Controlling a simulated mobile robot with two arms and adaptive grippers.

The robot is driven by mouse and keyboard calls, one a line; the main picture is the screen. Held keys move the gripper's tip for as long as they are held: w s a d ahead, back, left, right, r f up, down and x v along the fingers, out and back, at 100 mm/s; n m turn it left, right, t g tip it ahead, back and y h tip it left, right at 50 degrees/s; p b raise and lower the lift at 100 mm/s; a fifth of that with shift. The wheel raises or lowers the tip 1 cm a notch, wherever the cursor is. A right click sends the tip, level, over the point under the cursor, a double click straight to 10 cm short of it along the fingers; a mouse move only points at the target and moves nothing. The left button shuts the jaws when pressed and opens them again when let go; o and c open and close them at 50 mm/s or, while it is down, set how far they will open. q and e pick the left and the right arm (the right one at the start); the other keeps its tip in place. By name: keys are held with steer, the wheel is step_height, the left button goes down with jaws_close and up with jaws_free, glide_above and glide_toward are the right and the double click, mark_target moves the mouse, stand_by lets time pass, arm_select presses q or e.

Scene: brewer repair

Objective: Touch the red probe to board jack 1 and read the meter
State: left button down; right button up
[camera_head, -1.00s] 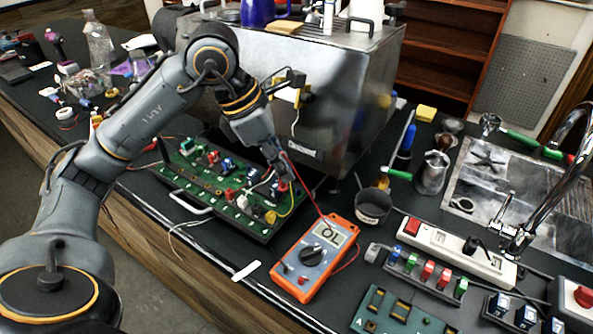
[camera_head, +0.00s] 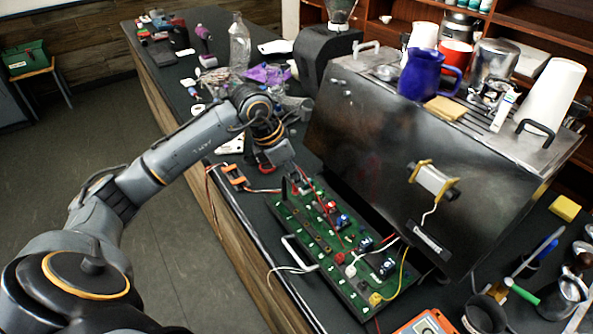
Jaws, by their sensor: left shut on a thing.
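The green circuit board (camera_head: 318,237) lies on the dark bench in front of the steel brewer, with its jacks, wires and coloured parts facing up. My left gripper (camera_head: 291,174) is shut over the far left end of the board. A thin red lead (camera_head: 322,200) runs from it across the board, so it appears to hold the red probe, whose body and tip are mostly hidden. I cannot tell whether the tip touches a jack, or which jack. The orange meter (camera_head: 427,323) is cut off at the bottom edge, and its reading is out of view. My right gripper is not in view.
The steel brewer (camera_head: 385,150) stands close behind the board, with a blue pitcher (camera_head: 422,75) on top. A wire handle (camera_head: 299,252) sticks out at the board's front edge. An orange clip (camera_head: 234,177) with leads lies left of the board. A dark cup (camera_head: 484,314) stands lower right.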

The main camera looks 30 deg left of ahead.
mark_target(295, 192)
arm_select(q)
steer(key=shift+d+f+b, duration=0.1)
steer(key=shift+f+b, duration=0.35)
steer(key=shift+f, duration=0.25)
steer(key=shift+f+b, duration=1.15)
steer(key=shift+f, duration=1.1)
steer(key=shift+r, duration=0.1)
steer(key=shift+b, duration=0.45)
steer(key=shift+f+b, duration=0.45)
steer(key=shift+f+b, duration=0.3)
steer(key=shift+b, duration=0.3)
steer(key=shift+r, duration=0.2)
stand_by(2.3)
